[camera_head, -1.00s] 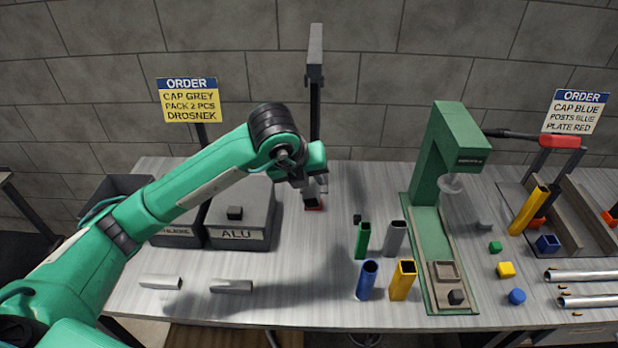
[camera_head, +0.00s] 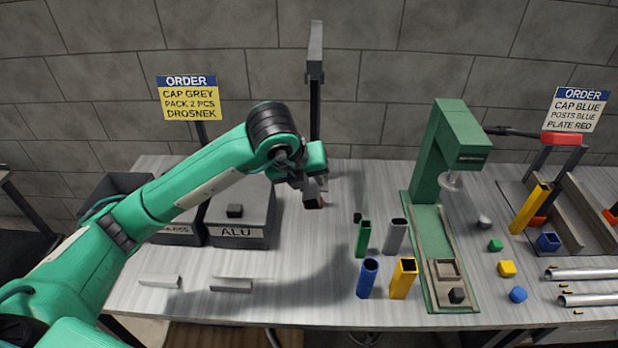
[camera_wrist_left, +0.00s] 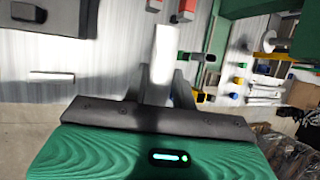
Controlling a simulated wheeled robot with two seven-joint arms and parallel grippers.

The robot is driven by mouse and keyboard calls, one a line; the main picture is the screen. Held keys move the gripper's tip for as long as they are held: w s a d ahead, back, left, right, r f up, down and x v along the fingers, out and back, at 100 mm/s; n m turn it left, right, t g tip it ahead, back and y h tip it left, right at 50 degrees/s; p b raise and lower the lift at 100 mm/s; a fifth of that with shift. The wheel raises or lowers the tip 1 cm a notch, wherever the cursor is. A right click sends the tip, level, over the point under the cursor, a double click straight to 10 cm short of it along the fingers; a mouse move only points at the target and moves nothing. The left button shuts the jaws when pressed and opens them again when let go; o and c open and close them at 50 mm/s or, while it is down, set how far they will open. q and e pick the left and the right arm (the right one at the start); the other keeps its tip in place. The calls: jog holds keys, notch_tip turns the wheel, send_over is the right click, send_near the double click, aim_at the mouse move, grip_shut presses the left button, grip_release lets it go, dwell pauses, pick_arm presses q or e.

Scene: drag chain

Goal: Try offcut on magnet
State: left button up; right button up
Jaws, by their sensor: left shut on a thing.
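My left gripper (camera_head: 314,192) is over the back middle of the table. It is shut on a pale grey bar, the offcut (camera_wrist_left: 164,58), which stands out from between the fingers in the left wrist view. A small red piece (camera_head: 321,204) shows right at the fingertips in the head view, mostly hidden by the gripper; it may be the magnet, but I cannot tell, nor whether the offcut touches it. Two more grey offcuts, a left one (camera_head: 160,281) and a right one (camera_head: 231,285), lie at the table's front left. My right gripper is not in view.
A grey bin marked ALU (camera_head: 238,234) stands left of my gripper, with another bin beside it. Blue (camera_head: 367,278), yellow (camera_head: 404,279), green and grey tubes stand upright near a green press (camera_head: 460,150). A dark post (camera_head: 315,120) rises behind my gripper.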

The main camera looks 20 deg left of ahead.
aim_at(311, 197)
pick_arm(q)
jog(key=shift+s+d+r+b, duration=0.1)
jog(key=shift+s+d+b, duration=0.15)
jog(key=shift+s, duration=0.3)
jog(key=shift+s+d+r+b, duration=0.1)
jog(key=shift+s+b, duration=0.2)
jog(key=shift+s, duration=0.25)
dwell(2.2)
jog(key=shift+s+d+r+b, duration=0.15)
jog(key=shift+s+d+b, duration=0.05)
jog(key=shift+s, duration=0.45)
jog(key=shift+s+d+r+b, duration=0.15)
jog(key=shift+s+b, duration=0.05)
jog(key=shift+s, duration=0.45)
dwell(1.9)
jog(key=shift+s, duration=0.1)
dwell(0.4)
jog(key=s+d, duration=0.2)
jog(key=s, duration=0.7)
jog(key=shift+s+d, duration=0.2)
jog(key=shift+d, duration=0.2)
dwell(0.5)
